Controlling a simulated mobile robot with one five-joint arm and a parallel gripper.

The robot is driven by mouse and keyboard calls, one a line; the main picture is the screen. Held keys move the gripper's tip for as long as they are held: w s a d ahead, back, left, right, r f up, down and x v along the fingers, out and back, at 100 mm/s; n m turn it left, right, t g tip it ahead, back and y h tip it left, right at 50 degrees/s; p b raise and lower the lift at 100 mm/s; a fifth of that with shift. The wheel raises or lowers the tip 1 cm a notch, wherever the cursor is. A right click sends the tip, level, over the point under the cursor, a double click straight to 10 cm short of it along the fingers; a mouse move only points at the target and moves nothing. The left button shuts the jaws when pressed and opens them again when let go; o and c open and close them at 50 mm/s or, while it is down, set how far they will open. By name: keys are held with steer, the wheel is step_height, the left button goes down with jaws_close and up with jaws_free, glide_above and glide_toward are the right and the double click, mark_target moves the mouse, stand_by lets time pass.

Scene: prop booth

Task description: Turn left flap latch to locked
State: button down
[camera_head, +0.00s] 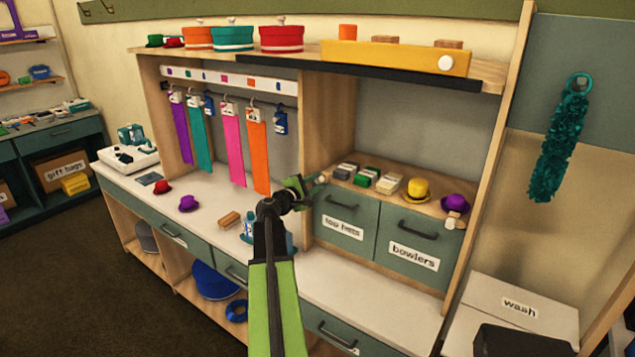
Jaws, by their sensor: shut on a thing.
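The left flap (338,213), a green panel labelled "top hats" with a dark handle, is closed in the cabinet under the small shelf. My gripper (316,182) reaches the flap's upper left corner and is shut on a small pale piece there, which looks like the left flap latch (322,178). The jaws and arm cover most of it, so its turned position cannot be told. The right flap (409,243), labelled "bowlers", is also closed, with a pale latch (452,221) at its upper right corner.
A yellow hat (416,189), a purple hat (455,203) and several small boxes stand on the shelf (388,195) above the flaps. Coloured ribbons hang left of my gripper. The counter below the flaps is clear.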

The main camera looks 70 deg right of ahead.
steer(key=shift+s+f, duration=0.1)
steer(key=shift+f, duration=0.05)
steer(key=c, duration=1.2)
jaws_free()
steer(key=shift+c, duration=0.2)
steer(key=shift+o, duration=0.4)
steer(key=shift+a, duration=0.1)
steer(key=p+v, duration=0.1)
steer(key=v, duration=1.6)
steer(key=shift+a, duration=0.15)
